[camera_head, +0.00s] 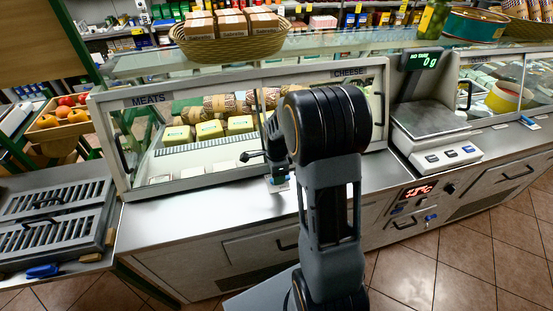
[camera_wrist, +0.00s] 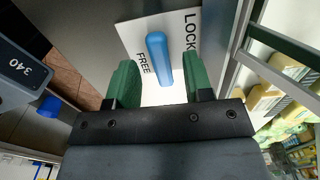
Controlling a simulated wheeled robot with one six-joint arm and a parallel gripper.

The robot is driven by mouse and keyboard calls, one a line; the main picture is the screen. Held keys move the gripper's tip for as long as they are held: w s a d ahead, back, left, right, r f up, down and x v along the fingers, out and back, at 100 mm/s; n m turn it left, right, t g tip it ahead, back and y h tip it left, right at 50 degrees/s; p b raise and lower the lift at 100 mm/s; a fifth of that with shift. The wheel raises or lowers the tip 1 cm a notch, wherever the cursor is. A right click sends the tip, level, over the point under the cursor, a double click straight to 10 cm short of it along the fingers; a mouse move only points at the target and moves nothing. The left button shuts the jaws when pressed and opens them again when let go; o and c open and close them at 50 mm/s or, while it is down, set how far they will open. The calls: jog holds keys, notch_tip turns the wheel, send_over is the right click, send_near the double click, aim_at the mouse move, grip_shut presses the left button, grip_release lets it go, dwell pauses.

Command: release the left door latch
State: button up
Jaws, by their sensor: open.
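The latch is a blue lever (camera_wrist: 158,58) on a white plate (camera_wrist: 128,32) marked LOCK and FREE. The lever lies between the two words; I cannot tell which it points to. My gripper (camera_wrist: 159,62) is open, its green fingers on either side of the lever in the wrist view, with gaps showing on both sides. The left door (camera_head: 185,140), marked MEATS, shows in the case.
A grey box marked 340 with a blue knob (camera_wrist: 49,105) is at the left of the wrist view. In the head view a scale (camera_head: 432,118) stands right of my arm, and a slatted grey unit (camera_head: 55,210) is at the left. The steel counter (camera_head: 200,205) left of my arm is clear.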

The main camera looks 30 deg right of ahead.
notch_tip(320, 180, up, 12)
dwell(0.4)
dwell(0.5)
jog(key=s+a+r+n+t, duration=0.1)
jog(key=s+a+n+t, duration=0.1)
jog(key=s+a+n, duration=0.2)
jog(key=s+a+r+n+t, duration=0.1)
jog(key=s+a+n, duration=0.4)
jog(key=s+n, duration=0.5)
jog(key=n, duration=0.6)
jog(key=shift+s+a+r+n+t, duration=0.25)
jog(key=shift+s+r+n+t, duration=0.05)
jog(key=shift+r+t, duration=0.1)
jog(key=shift+s, duration=0.15)
